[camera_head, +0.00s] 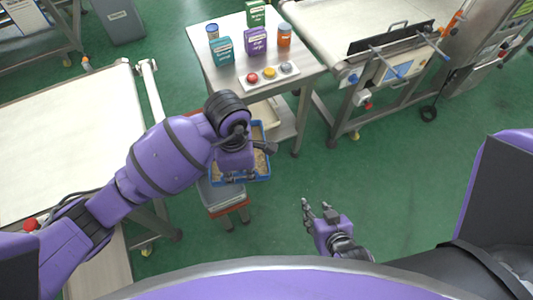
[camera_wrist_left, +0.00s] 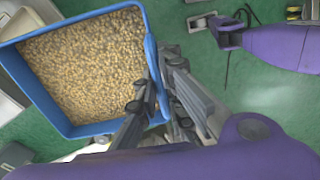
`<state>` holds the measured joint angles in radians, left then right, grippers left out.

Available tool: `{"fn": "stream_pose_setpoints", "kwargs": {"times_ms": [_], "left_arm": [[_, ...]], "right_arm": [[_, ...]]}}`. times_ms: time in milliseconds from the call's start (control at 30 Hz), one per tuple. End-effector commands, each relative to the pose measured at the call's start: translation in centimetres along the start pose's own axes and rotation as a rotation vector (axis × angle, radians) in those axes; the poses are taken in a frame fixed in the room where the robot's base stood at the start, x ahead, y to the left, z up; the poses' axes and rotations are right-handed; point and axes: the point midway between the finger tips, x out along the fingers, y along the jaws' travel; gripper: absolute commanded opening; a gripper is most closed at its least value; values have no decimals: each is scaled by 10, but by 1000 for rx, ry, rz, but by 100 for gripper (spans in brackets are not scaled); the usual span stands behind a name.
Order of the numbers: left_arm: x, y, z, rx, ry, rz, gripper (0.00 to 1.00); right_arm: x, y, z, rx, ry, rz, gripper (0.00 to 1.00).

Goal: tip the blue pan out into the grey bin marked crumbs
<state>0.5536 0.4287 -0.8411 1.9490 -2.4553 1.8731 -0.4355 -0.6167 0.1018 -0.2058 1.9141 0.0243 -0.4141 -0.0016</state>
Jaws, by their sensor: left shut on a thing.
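The blue pan (camera_head: 268,160) is below my left forearm in the head view, partly hidden by it. In the left wrist view the pan (camera_wrist_left: 40,90) looks level and holds a wide layer of tan crumbs (camera_wrist_left: 85,60). My left gripper (camera_wrist_left: 148,98) is shut on the pan's near right rim. My right gripper (camera_head: 316,204) is empty, its fingers apart, over the floor right of the pan. A grey bin (camera_head: 121,27) with a small white label stands at the top left of the head view, far from the pan. Its label is too small to read.
A grey-topped stand (camera_head: 214,194) is under the pan. A conveyor (camera_head: 60,135) is at left, another (camera_head: 350,22) at upper right. Green floor is clear at right.

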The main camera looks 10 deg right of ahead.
Motion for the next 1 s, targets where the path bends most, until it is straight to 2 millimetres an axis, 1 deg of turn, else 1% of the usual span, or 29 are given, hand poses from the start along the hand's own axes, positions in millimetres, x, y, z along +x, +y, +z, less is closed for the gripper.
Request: {"fn": "stream_pose_setpoints", "kwargs": {"times_ms": [233, 533, 867, 1000], "left_arm": [[10, -2, -6, -27, -88, 3, 0], [34, -1, -18, -14, -348, 8, 0], [13, -1, -39, 6, -671, 16, 0], [8, -1, -50, 12, -807, 19, 0]], "right_arm": [[0, -7, -2, 13, 4, -6, 40], [-1, 1, -2, 7, 6, 4, 40], [-1, 1, -2, 6, 5, 4, 40], [-1, 1, 0, 6, 3, 4, 40]]}}
